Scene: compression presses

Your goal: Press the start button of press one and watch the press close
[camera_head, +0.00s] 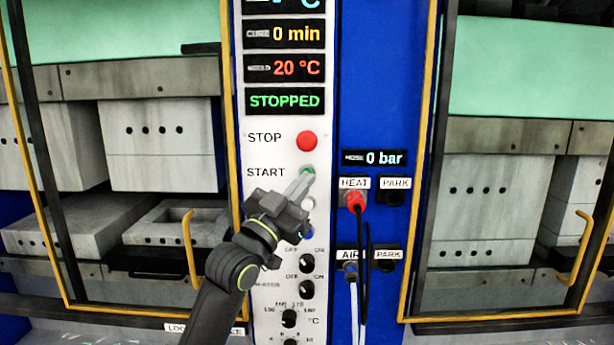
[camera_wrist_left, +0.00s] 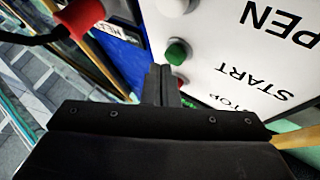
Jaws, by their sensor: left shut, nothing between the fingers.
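The white control panel (camera_head: 259,155) stands upright in the middle of the head view. Its green START button (camera_head: 309,170) is partly covered by my left gripper (camera_head: 304,178), whose shut, empty fingers point up at it. In the left wrist view the green button (camera_wrist_left: 176,52) is just beyond the shut fingertips (camera_wrist_left: 163,70); I cannot tell whether they touch it. The red STOP button (camera_head: 307,141) is above START. The status display (camera_head: 285,101) reads STOPPED. The press at left (camera_head: 165,150) stands open, with a gap between its upper and lower blocks. My right gripper is not in view.
Knobs (camera_head: 307,263) sit below the buttons. Right of the panel, a red HEAT plug (camera_head: 355,201) and an AIR connector (camera_head: 350,265) have hanging lines. Another press (camera_head: 490,200) is at right, behind a yellow-edged frame. A yellow handle (camera_head: 190,250) is left of my arm.

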